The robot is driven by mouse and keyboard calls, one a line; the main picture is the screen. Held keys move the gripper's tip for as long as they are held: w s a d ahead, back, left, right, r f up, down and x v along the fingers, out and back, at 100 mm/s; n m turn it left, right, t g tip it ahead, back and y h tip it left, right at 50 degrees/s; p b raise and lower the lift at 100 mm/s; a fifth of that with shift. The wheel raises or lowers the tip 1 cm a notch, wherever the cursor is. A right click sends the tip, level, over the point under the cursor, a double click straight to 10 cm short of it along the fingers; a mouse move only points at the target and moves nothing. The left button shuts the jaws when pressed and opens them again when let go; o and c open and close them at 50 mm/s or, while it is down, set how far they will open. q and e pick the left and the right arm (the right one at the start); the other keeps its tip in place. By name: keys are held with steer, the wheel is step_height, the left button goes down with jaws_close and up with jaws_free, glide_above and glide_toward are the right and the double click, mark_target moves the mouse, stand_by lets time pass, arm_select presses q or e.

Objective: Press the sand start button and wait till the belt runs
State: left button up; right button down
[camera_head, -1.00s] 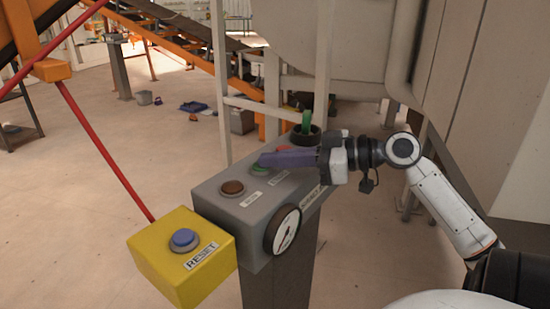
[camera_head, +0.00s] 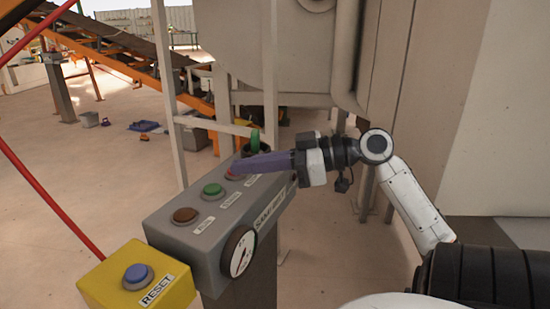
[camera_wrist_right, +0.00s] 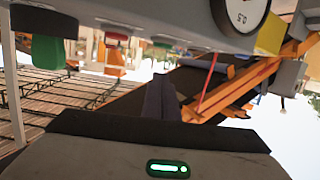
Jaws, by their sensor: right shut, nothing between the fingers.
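A grey control box (camera_head: 162,230) on a post carries a brown button (camera_head: 185,215), a green button (camera_head: 212,189) and a red button (camera_head: 233,174) in a row. The small labels under them are too small to read; the front plate begins with "SAND". My right gripper (camera_head: 236,168) has its purple fingers shut and empty, pointing left across the box by the red button; contact cannot be told. The green button is uncovered. In the right wrist view the fingers (camera_wrist_right: 160,95) lie below the box, with the green button (camera_wrist_right: 162,45) and red button (camera_wrist_right: 118,37) above. My left gripper is out of view.
A yellow box with a blue RESET button (camera_head: 137,276) stands at the near left. A gauge (camera_head: 239,251) is on the grey box's front, and a green knob (camera_head: 255,140) at its far end. A sloping conveyor belt (camera_head: 115,38) is behind; whether it moves cannot be told.

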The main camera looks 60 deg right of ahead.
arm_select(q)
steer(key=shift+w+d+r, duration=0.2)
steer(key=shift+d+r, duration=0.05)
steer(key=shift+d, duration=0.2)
arm_select(e)
steer(key=v, duration=0.5)
steer(key=shift+s+r, duration=0.1)
steer(key=shift+r, duration=0.05)
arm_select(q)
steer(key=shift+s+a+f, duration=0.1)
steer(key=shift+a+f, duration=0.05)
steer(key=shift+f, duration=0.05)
